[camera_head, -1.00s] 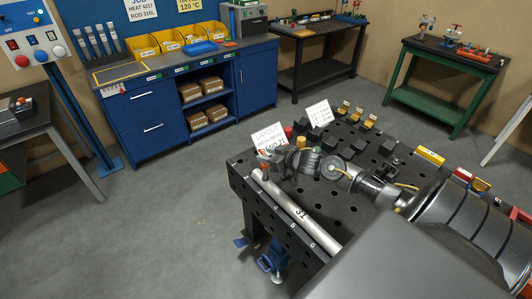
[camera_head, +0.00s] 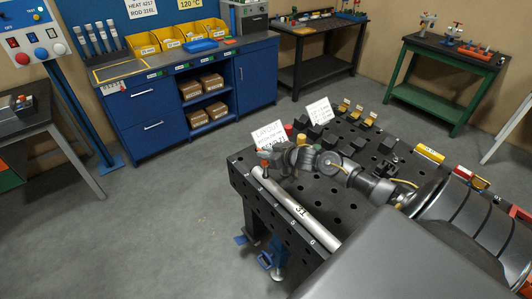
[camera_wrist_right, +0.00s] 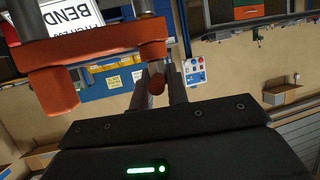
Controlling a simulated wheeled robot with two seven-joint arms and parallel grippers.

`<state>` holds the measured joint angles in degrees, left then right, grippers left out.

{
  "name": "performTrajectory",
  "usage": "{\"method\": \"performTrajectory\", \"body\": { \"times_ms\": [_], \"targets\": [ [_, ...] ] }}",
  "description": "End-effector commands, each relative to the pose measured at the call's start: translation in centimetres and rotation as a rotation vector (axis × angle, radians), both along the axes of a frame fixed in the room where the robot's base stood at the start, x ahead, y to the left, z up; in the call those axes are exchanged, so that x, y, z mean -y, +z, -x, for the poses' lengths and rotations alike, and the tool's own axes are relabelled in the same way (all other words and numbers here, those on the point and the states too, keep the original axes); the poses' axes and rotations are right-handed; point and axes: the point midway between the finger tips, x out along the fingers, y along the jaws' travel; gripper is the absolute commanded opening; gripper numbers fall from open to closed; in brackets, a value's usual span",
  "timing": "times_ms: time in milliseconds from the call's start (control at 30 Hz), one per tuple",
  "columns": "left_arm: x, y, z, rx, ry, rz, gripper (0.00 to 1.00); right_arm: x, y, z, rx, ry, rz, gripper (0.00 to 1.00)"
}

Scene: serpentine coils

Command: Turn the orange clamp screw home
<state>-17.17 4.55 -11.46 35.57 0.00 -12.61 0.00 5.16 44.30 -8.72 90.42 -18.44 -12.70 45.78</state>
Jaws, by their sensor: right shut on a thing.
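The orange clamp screw's tip (camera_wrist_right: 157,86) shows between the two fingers of my right gripper (camera_wrist_right: 160,90) in the right wrist view. The gripper is shut on it. A larger orange clamp part (camera_wrist_right: 95,55) fills the upper left of that view, close beside the fingers. In the head view my right gripper (camera_head: 272,158) is at the far left corner of the black perforated table, at a small orange top (camera_head: 265,151), and largely hides the clamp. How far the screw is turned cannot be seen. My left gripper is not in view.
A grey rod (camera_head: 295,209) marked 31 lies along the left edge of the black table (camera_head: 340,205). White label cards (camera_head: 319,111), black blocks and yellow-topped pieces stand behind my right arm. A blue workbench (camera_head: 160,105) stands at the back left, across open floor.

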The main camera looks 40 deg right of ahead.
Motion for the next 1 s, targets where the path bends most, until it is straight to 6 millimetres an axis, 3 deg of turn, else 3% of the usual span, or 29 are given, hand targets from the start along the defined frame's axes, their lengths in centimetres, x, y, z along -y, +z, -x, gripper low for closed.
{"method": "performTrajectory", "body": {
  "times_ms": [300, 667, 700, 800, 867, 1000],
  "targets": [
    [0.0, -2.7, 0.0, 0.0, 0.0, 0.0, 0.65, 0.4, -0.1, -0.3, 0.006, 0.267, 0.006, 0.0],
    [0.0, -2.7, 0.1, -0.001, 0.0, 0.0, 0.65, 0.4, 0.3, -0.2, 0.005, 0.3, 0.004, 0.0],
    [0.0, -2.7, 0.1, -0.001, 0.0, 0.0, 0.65, 0.4, 0.3, -0.2, 0.005, 0.299, 0.004, 0.2],
    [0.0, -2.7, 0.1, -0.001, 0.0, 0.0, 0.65, 0.3, 0.3, -0.2, 0.004, 0.299, 0.003, 0.33],
    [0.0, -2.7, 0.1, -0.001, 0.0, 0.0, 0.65, 0.3, 0.3, -0.2, 0.003, 0.301, 0.002, 0.41],
    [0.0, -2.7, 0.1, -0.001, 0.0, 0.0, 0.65, 0.2, 0.2, -0.2, 0.002, 0.303, 0.002, 0.42]
  ]
}}
